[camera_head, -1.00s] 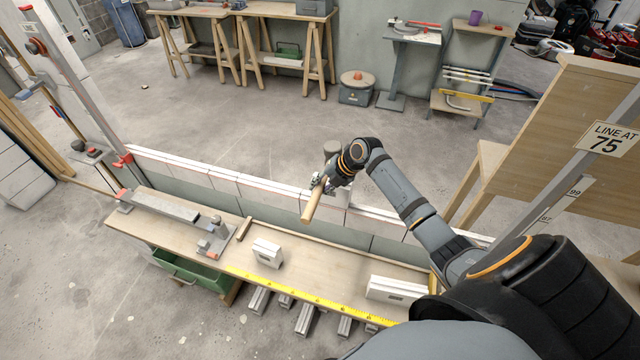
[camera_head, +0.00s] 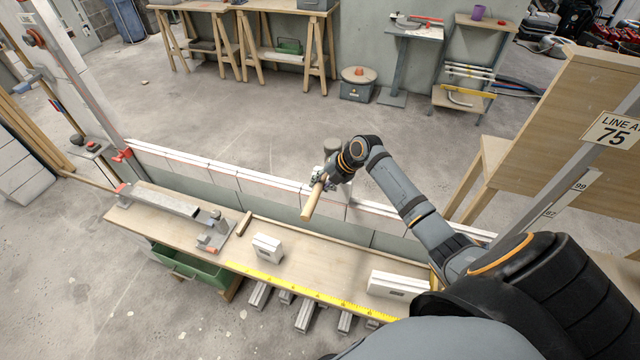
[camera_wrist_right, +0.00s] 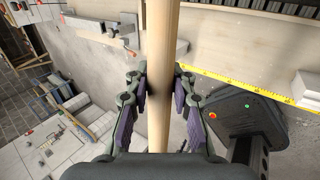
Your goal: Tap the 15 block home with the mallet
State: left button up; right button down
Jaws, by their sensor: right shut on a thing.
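My right gripper (camera_head: 320,181) is shut on the wooden handle of the mallet (camera_head: 312,203), above the low wall. In the right wrist view the handle (camera_wrist_right: 162,60) runs upright between the two fingers. I cannot read which is the 15 block, and the arm hides part of the row. My left gripper is not in view.
A bench (camera_head: 190,232) in front of the wall holds a small white block (camera_head: 267,247), a longer white block (camera_head: 398,286), a metal clamp fixture (camera_head: 213,232) and a yellow tape (camera_head: 300,292). A LINE AT 75 sign (camera_head: 612,130) is at right.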

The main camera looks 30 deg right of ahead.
notch_tip(320, 180, down, 5)
jog(key=b, duration=0.4)
jog(key=shift+r+p, duration=2.05)
jog(key=shift+r, duration=0.65)
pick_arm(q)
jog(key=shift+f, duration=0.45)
pick_arm(e)
jog(key=shift+f, duration=0.1)
jog(key=shift+w+a+f+b, duration=0.1)
jog(key=shift+w+b, duration=0.05)
jog(key=shift+b, duration=0.15)
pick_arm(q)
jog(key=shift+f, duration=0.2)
